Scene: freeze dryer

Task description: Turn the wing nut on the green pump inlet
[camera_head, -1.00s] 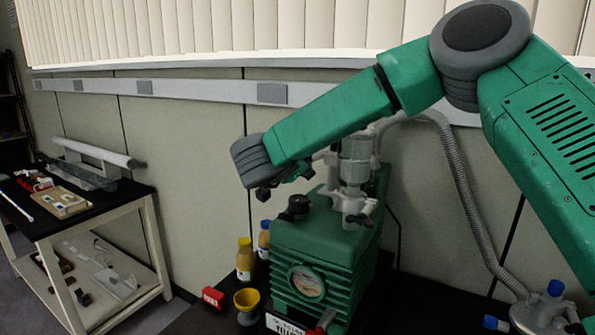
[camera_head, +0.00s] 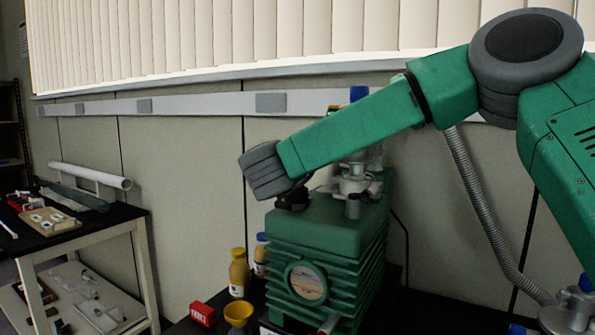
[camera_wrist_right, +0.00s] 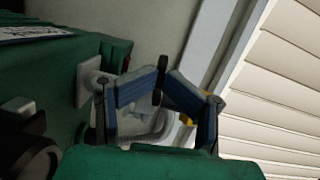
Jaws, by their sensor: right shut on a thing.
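The green pump (camera_head: 330,230) stands on a black bench, its metal inlet (camera_head: 355,185) rising from the top, partly hidden behind my right forearm. In the right wrist view, the right gripper (camera_wrist_right: 160,84) has its blue-grey fingers angled together, with dark tips meeting beside the green pump body (camera_wrist_right: 45,75). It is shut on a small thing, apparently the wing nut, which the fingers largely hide. My left gripper is in neither view.
A ribbed grey hose (camera_head: 475,190) hangs right of the pump. Bottles (camera_head: 239,273), a yellow funnel (camera_head: 238,314) and a red box (camera_head: 202,313) stand at its left. A side table (camera_head: 85,236) is at the far left. A black knob (camera_head: 292,199) is on the pump's top.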

